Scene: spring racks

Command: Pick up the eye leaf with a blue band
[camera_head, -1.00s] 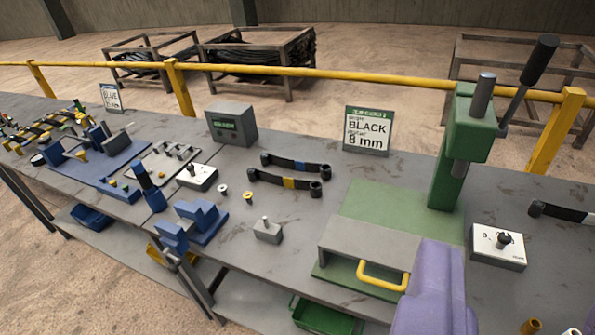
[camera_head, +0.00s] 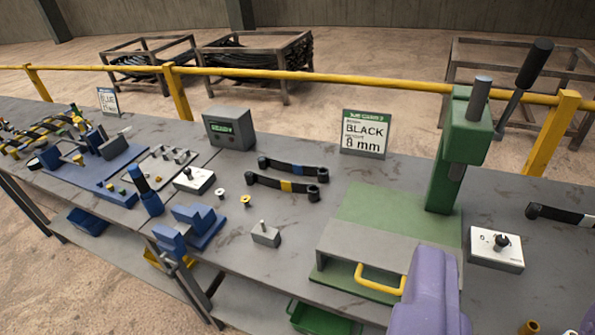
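The eye leaf with a blue band (camera_head: 279,163) is a dark, slightly curved strip with rolled ends. It lies on the grey bench near the centre of the head view. Just in front of it, and roughly parallel, lies a similar dark leaf with a yellow band (camera_head: 268,181). A third dark leaf with a white band (camera_head: 555,213) lies at the right edge, partly cut off. My gripper is not in the picture, so its opening cannot be seen.
A green press (camera_head: 446,175) with a yellow-handled front stands right of the leaves. Small bushings, a switch box (camera_head: 194,180) and blue fixtures (camera_head: 199,224) lie left. A yellow rail (camera_head: 330,79) runs behind.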

